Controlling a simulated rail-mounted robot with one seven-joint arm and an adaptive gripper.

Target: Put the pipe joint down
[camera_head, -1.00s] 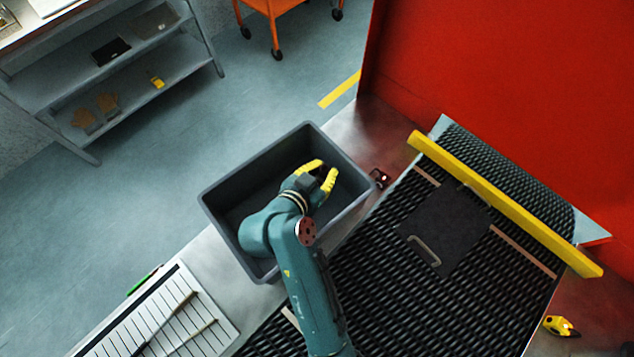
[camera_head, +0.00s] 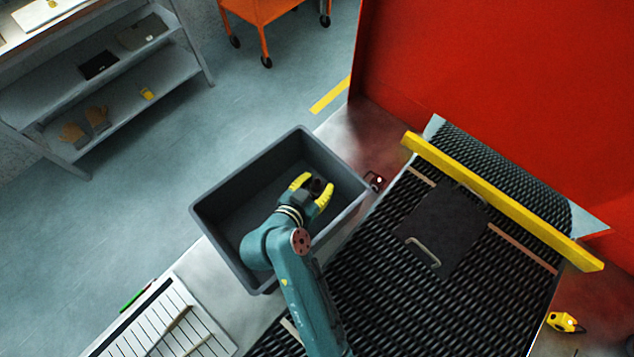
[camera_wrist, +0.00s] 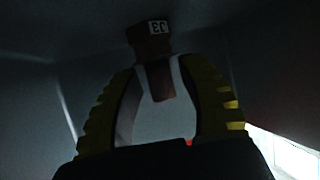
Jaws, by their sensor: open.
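The pipe joint (camera_wrist: 150,42) is a dark brownish piece with a white label. In the wrist view it is just beyond the fingertips, with a narrower part reaching down between them. My gripper (camera_wrist: 166,68) is open, with a yellow ribbed finger on either side and visible space beside the joint. In the head view my gripper (camera_head: 313,187) is inside the grey bin (camera_head: 222,189), near its right side, and the dark joint (camera_head: 317,186) shows between the yellow fingertips. The wrist view is too dark to tell whether the joint rests on the bin floor.
The bin walls surround my gripper closely at the right. A mesh belt (camera_head: 375,290) with a dark handled plate (camera_head: 445,225) and a yellow bar (camera_head: 500,200) lies to the right. A slatted tray (camera_head: 165,325) is at lower left. A small dark red-marked item (camera_head: 374,181) lies beside the bin.

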